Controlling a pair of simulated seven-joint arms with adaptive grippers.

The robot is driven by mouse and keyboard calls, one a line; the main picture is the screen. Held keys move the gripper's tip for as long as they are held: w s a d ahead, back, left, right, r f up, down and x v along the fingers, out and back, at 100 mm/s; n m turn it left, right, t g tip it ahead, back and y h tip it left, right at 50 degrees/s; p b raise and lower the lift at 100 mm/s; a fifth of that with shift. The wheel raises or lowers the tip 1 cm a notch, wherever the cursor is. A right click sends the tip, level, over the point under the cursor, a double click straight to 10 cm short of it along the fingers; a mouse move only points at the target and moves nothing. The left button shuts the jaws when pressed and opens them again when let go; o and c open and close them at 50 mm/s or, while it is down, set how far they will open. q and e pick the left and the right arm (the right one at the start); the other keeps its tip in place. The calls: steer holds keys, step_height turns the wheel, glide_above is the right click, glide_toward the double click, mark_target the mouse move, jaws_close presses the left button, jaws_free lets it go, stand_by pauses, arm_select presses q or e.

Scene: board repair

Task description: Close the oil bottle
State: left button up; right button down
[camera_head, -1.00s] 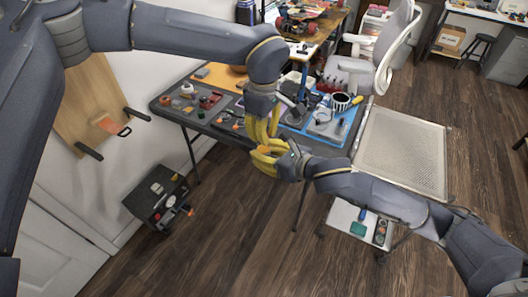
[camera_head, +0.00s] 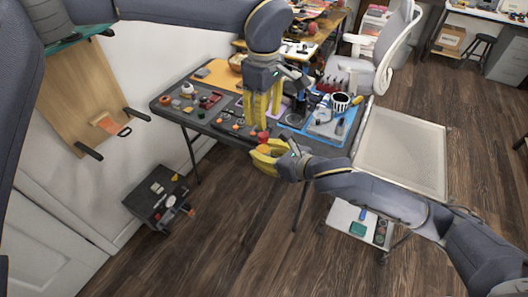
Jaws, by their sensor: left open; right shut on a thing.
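My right gripper (camera_head: 266,158), with yellow fingers, is at the front edge of the work table. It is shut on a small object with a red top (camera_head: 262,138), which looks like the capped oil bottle. Most of that object is hidden behind the yellow fingers. My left gripper (camera_head: 264,118) points down just above the red top. Its yellow fingers are apart and it is open. Whether the fingertips still touch the red top is too small to tell.
The dark work table (camera_head: 225,132) carries several small tools and parts. A blue mat (camera_head: 322,138) with a striped cup (camera_head: 340,101) lies to the right. A pale perforated panel (camera_head: 402,155) stands beside the table. A dark box (camera_head: 160,196) is on the floor at left.

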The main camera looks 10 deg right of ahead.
arm_select(q)
steer(key=shift+r, duration=2.7)
